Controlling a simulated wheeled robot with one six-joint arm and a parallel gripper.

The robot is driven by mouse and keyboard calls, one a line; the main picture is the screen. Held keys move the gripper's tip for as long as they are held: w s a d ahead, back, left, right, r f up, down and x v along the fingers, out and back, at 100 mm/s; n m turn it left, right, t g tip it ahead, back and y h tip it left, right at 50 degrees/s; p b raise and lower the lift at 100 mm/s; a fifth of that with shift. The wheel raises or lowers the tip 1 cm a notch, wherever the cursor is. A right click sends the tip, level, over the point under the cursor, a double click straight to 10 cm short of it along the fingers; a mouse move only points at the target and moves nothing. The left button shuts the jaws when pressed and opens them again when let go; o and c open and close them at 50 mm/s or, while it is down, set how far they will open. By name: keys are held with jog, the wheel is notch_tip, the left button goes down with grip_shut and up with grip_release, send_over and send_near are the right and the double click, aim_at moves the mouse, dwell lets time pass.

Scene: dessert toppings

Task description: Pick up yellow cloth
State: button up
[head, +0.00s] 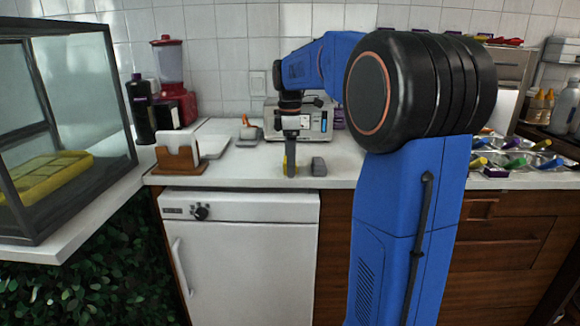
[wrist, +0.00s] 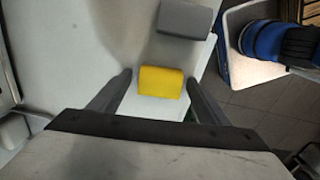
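A grey block-like piece (head: 318,166) lies just right of my gripper; it also shows in the wrist view (wrist: 184,19). A brown holder (head: 178,160) stands to the left, a silver appliance (head: 300,120) behind. Topping trays (head: 520,160) are at the right. A glass case (head: 60,120) stands far left.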

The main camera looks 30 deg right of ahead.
jog(key=c, duration=1.1)
notch_tip(320, 180, up, 10)
jog(key=shift+r, duration=0.1)
jog(key=shift+o, duration=1)
jog(key=shift+c, duration=0.4)
